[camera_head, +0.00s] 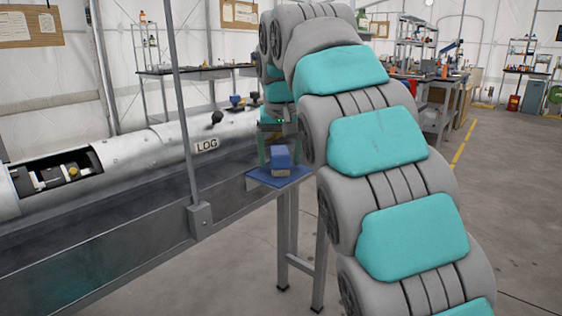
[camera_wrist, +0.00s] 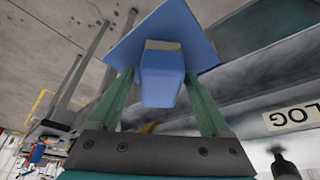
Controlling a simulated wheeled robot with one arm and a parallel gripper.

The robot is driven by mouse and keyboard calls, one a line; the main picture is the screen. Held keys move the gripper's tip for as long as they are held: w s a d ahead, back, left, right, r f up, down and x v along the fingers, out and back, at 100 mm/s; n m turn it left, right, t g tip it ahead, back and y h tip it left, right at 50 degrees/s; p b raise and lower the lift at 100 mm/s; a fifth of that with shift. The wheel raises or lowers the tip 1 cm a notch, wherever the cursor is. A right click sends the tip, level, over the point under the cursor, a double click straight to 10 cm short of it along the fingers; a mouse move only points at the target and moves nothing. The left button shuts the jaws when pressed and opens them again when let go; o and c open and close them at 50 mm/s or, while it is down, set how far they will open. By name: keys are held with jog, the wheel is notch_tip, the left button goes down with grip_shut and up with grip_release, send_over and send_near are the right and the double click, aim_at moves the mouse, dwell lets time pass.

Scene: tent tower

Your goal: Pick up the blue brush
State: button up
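The blue brush (camera_head: 280,157) is a small block with a pale tan lower end. It stands on a small flat blue plate (camera_head: 262,179) beside the long grey bench. In the wrist view the brush (camera_wrist: 161,82) sits between the two green fingers of my gripper (camera_wrist: 160,82), with the blue plate (camera_wrist: 190,30) beyond it. My gripper (camera_head: 279,150) also shows in the head view, reaching down over the brush. The fingers are apart, one on each side of the brush, with a narrow gap visible. My arm hides part of the area to the right.
A long metal cylinder marked LOG (camera_head: 230,132) lies along the bench (camera_head: 100,262), left of the plate. A thin upright pole (camera_head: 182,100) stands before it. Open floor (camera_head: 515,220) lies to the right.

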grip_shut()
dwell(0.4)
jog(key=shift+r, duration=0.15)
